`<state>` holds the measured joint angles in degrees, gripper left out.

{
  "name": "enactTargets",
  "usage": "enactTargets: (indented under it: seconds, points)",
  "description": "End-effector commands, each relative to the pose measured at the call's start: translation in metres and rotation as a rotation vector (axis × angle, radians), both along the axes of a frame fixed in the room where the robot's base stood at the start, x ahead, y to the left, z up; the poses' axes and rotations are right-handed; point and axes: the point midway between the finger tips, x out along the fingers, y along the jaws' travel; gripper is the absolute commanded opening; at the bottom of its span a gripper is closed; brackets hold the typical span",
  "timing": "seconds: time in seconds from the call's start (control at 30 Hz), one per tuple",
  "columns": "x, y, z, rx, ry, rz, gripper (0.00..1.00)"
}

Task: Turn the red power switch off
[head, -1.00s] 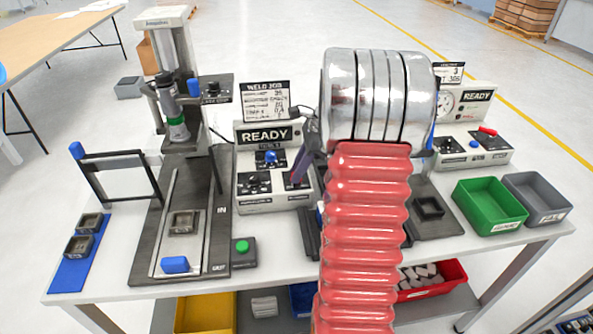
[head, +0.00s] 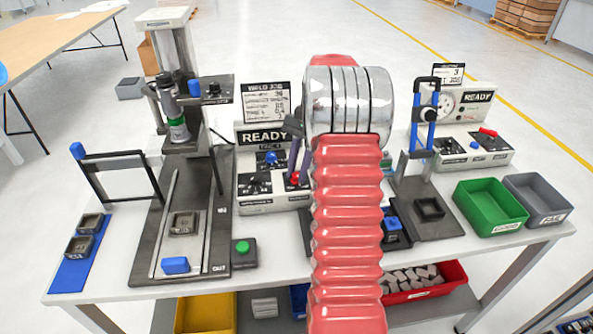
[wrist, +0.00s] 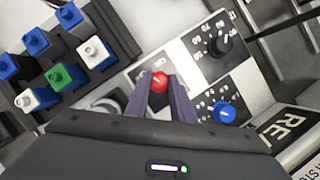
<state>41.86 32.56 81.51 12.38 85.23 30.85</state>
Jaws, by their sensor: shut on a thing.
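The red power switch (head: 295,179) is a small red knob on the front right of the grey controller box (head: 262,205) marked READY. In the wrist view the red switch (wrist: 160,80) sits between the two tips of my gripper (wrist: 162,88). My gripper (head: 297,160) reaches down at the box's right side in the head view, and its jaws are shut on the red switch. My arm hides part of the box's right side. The switch's exact angle is hard to tell.
A block rack (wrist: 75,60) stands beside the box in the wrist view. A press with a slide (head: 185,225) is to the left. A blue toggle clamp (head: 424,130) and green bin (head: 490,207) are to the right.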

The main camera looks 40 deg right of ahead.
Motion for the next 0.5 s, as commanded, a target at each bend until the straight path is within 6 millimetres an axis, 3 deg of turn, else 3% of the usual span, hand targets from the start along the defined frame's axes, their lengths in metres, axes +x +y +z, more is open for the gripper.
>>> enactTargets:
  seconds: [0.5]
  points:
    - [0.0072,-0.0003,0.0021,-0.011,-0.013,0.418,0.00]
